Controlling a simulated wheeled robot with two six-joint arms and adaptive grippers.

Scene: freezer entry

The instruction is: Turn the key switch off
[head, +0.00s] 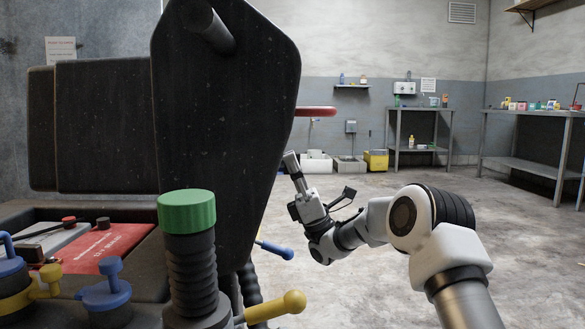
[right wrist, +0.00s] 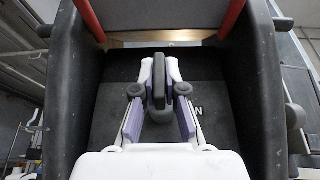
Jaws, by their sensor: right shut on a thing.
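My right gripper (head: 291,162) reaches in from the right in the head view, its fingers at the edge of a tall dark panel (head: 222,100). In the right wrist view the fingers of the right gripper (right wrist: 160,72) are closed on both sides of an upright dark grey key (right wrist: 160,82), which I take to be the key of the switch. The key stands in front of a black plate (right wrist: 118,68) with a white letter N beside it; the rest of the lettering is hidden. In the head view the key is hidden by the panel. My left gripper does not show.
A green-capped ribbed lever (head: 187,212) and a yellow-knobbed lever (head: 290,303) stand close in front. A red-covered box (head: 108,246) lies at the left. Dark side walls flank my gripper in the wrist view. Steel tables (head: 420,112) stand far back; the floor on the right is clear.

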